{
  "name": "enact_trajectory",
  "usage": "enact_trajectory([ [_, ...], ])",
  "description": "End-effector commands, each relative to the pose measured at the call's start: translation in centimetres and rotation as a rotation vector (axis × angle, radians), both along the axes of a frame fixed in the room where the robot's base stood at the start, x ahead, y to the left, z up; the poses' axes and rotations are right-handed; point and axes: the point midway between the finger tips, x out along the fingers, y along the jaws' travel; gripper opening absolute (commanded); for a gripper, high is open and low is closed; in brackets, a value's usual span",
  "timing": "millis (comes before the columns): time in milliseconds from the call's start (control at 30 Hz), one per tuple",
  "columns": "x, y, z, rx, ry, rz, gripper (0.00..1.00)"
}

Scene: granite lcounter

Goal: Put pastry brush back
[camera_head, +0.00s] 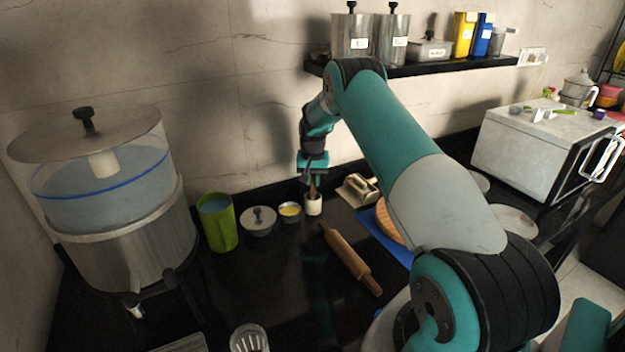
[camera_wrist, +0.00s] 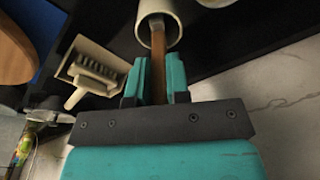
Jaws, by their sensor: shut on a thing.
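The pastry brush (camera_wrist: 158,62) shows as a brown wooden handle between my fingers in the wrist view. My gripper (camera_wrist: 157,75) is shut on this handle. The far end of the brush goes into the mouth of a small white cup (camera_wrist: 148,22), so its head is hidden. In the head view my gripper (camera_head: 313,180) points down over the white cup (camera_head: 314,206), and the brush handle (camera_head: 312,190) shows just above its rim. The cup stands upright on the black counter. Whether the brush touches the cup's bottom cannot be told.
A rolling pin (camera_head: 350,259) lies in front. A shelf (camera_head: 440,68) hangs above.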

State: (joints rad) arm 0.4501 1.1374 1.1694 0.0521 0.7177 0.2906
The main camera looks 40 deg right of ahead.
Motion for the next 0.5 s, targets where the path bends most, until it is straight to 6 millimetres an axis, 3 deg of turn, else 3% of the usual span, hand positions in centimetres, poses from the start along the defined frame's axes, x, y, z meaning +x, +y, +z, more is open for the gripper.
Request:
enact_trajectory([
  [500,0.00,0.00,-0.66,0.000,0.000,0.000,0.00],
])
